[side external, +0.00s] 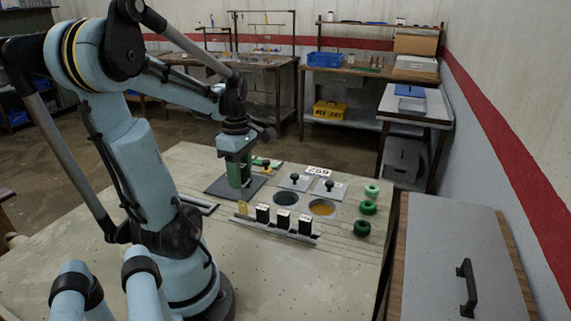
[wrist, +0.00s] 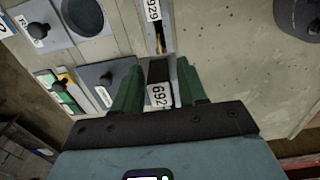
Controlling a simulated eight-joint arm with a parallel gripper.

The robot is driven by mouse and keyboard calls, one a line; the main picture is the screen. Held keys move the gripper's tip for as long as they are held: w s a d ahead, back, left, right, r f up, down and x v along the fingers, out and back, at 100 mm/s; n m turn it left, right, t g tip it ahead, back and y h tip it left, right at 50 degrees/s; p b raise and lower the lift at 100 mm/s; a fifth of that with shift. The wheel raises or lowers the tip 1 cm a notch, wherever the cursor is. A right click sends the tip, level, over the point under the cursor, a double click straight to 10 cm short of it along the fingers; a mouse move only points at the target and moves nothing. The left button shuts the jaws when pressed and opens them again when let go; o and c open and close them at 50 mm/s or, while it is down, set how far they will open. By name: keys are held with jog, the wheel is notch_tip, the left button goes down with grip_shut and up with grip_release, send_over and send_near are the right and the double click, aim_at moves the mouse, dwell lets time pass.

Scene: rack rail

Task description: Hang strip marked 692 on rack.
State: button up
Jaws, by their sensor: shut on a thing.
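The strip marked 692 (wrist: 158,95) is a black piece with a white label, between the green fingers of my gripper (wrist: 160,78). My gripper is shut on it. In the side view my gripper (side external: 240,183) points down behind the left end of the rack rail (side external: 290,237), and its fingers hide the strip. The rail carries several black pieces with white tops, and a yellowish piece at its left end. In the wrist view a rail with a numbered white label (wrist: 152,11) lies just beyond the held strip. I cannot tell whether the strip touches it.
A white number card (side external: 318,171) stands behind two grey knobbed plates (side external: 295,182). Two round openings (side external: 322,208) lie behind the rail. Several green rings (side external: 368,208) line the right. A dark flat plate (side external: 219,188) lies by my gripper.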

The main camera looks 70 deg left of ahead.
aim_at(243, 202)
jog(key=shift+f, duration=5.25)
jog(key=o, duration=1)
jog(key=shift+r, duration=3.5)
